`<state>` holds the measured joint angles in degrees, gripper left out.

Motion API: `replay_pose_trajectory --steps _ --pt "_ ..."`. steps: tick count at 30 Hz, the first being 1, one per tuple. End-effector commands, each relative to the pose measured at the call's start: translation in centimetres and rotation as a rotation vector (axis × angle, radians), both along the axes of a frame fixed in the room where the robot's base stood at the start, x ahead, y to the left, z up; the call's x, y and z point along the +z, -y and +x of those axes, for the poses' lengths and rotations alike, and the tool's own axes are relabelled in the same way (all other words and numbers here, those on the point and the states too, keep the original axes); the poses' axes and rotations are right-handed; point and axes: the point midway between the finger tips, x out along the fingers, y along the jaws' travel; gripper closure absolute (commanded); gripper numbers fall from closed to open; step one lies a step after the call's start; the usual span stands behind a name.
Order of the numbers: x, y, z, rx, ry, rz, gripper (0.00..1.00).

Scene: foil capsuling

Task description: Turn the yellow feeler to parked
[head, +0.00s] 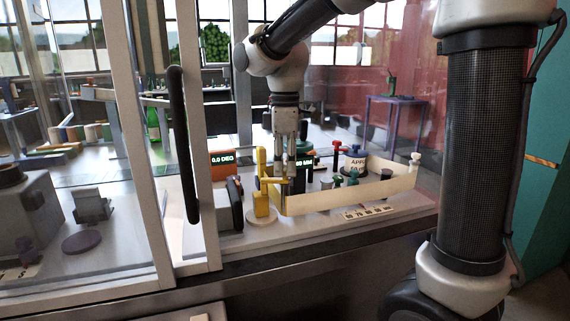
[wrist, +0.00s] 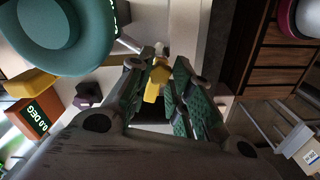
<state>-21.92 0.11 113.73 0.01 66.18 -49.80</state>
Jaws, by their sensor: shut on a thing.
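The yellow feeler (head: 261,190) stands upright on a pale round base on the bench, with a short yellow arm reaching right toward my gripper. My gripper (head: 290,182) points down at the end of the arm, with its fingertips at that yellow arm. In the wrist view the green-padded fingers (wrist: 165,85) close around a yellow piece (wrist: 154,83) of the feeler. The fingers hide part of it. An orange box with a "0.0 DEG" display (head: 222,159) stands behind the feeler; it also shows in the wrist view (wrist: 40,122).
A low cream-walled tray (head: 350,197) with several colored knobs lies right of my gripper. A printed scale strip (head: 368,211) lies in front. A black door handle (head: 183,145) and glazed frame stand at left. A large teal round thing (wrist: 50,62) is close in the wrist view.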

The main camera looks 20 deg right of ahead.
Motion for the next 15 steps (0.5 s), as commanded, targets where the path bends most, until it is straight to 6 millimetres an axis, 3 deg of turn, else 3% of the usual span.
replay_pose_trajectory --steps 15 --pt "0.05 0.01 0.04 -0.413 0.001 0.0 1.0"
